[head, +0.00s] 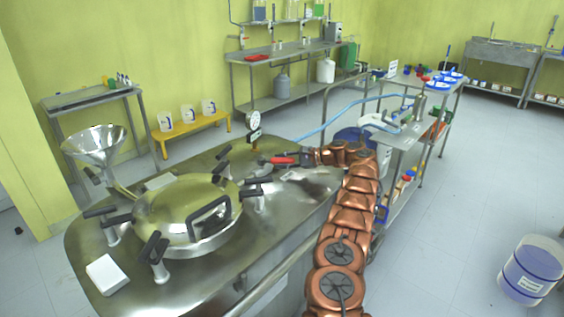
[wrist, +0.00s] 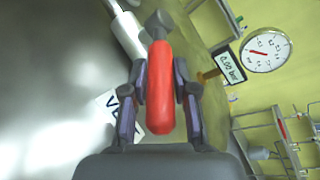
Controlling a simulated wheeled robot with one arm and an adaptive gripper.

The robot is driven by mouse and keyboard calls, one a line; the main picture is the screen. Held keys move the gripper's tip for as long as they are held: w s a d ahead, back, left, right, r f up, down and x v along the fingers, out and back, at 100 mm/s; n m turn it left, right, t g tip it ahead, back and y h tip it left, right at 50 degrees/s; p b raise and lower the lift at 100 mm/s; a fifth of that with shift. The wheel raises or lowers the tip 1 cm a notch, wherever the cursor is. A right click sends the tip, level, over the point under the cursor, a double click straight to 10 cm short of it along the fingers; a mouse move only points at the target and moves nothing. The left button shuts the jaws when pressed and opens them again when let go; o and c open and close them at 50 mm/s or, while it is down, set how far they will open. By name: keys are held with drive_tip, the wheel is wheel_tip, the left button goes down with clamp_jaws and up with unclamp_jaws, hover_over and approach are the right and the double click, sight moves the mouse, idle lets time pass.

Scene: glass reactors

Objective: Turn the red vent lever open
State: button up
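The red vent lever (wrist: 160,88) lies lengthwise between the two fingers of my gripper (wrist: 160,85) in the wrist view. The fingers are drawn in close along both sides of its red grip, so my gripper looks shut on it. The lever's grey end joins a pale metal stem (wrist: 127,32). A white label (wrist: 108,104) with partly hidden lettering lies left of the fingers. In the head view the red lever (head: 283,160) shows at the right part of the vessel top, with my gripper (head: 297,158) reaching it from the right.
A round gauge (head: 254,119) stands close behind the lever; it also shows in the wrist view (wrist: 267,50) with a display (wrist: 230,67) beside it. A domed lid (head: 170,207) with black clamps and a funnel (head: 95,142) are to the left. A cart (head: 405,140) stands at right.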

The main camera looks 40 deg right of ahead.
drive_tip(key=o, duration=0.4)
drive_tip(key=shift+c, duration=0.2)
drive_tip(key=shift+d, duration=0.1)
drive_tip(key=shift+v, duration=3.8)
